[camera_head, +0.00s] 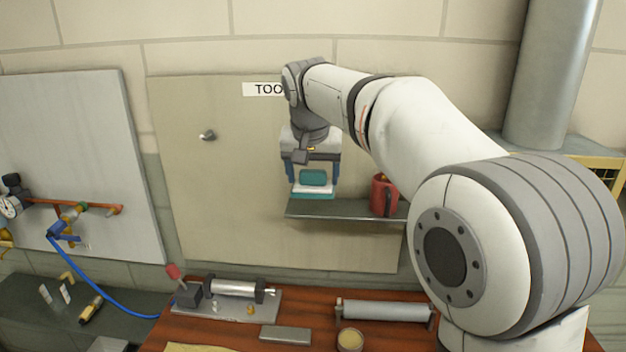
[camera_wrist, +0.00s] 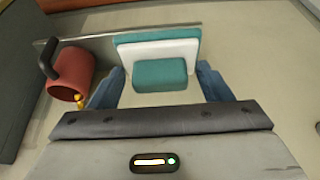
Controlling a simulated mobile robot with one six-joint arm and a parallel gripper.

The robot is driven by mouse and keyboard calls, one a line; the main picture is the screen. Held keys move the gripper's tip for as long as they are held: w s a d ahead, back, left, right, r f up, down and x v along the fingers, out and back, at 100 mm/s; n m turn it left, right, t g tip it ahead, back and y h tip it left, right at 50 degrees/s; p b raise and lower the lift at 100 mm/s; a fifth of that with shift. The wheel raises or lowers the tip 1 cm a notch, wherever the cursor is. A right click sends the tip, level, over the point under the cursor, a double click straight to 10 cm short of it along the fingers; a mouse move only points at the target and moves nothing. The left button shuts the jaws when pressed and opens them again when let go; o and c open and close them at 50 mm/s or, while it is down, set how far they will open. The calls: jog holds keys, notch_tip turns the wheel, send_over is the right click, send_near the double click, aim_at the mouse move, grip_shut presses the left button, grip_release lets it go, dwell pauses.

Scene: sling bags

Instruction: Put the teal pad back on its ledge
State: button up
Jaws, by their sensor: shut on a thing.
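The teal pad (camera_head: 313,178) has a block-shaped teal grip, a white layer and a teal layer. My gripper (camera_head: 313,172) is shut on its teal grip, with one blue finger on each side. The pad also shows between the fingers in the wrist view (camera_wrist: 160,76). In the head view it is at the left part of the grey ledge (camera_head: 345,209), in front of the upright board. I cannot tell whether its underside touches the ledge. The ledge edge shows behind the pad in the wrist view.
A red mug (camera_head: 383,195) stands on the ledge to the right of the pad; it is at left in the wrist view (camera_wrist: 72,75). A knob (camera_head: 208,135) sticks out of the board at left. The wooden bench (camera_head: 320,300) below holds a vise-like tool and a roller.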

jog(key=w, duration=0.2)
jog(key=w+f+p, duration=0.1)
jog(key=w, duration=0.1)
jog(key=w+f+p, duration=0.1)
jog(key=w, duration=0.1)
jog(key=shift+w+d+f, duration=0.1)
jog(key=shift+w+d, duration=0.05)
jog(key=shift+w, duration=0.15)
notch_tip(320, 180, down, 4)
jog(key=shift+r+p, duration=0.25)
jog(key=shift+p, duration=0.25)
jog(key=shift+w+f+p, duration=0.15)
jog(key=shift+f+p, duration=0.25)
jog(key=shift+f, duration=0.3)
jog(key=shift+f, duration=0.15)
jog(key=o, duration=0.9)
jog(key=shift+o, duration=0.2)
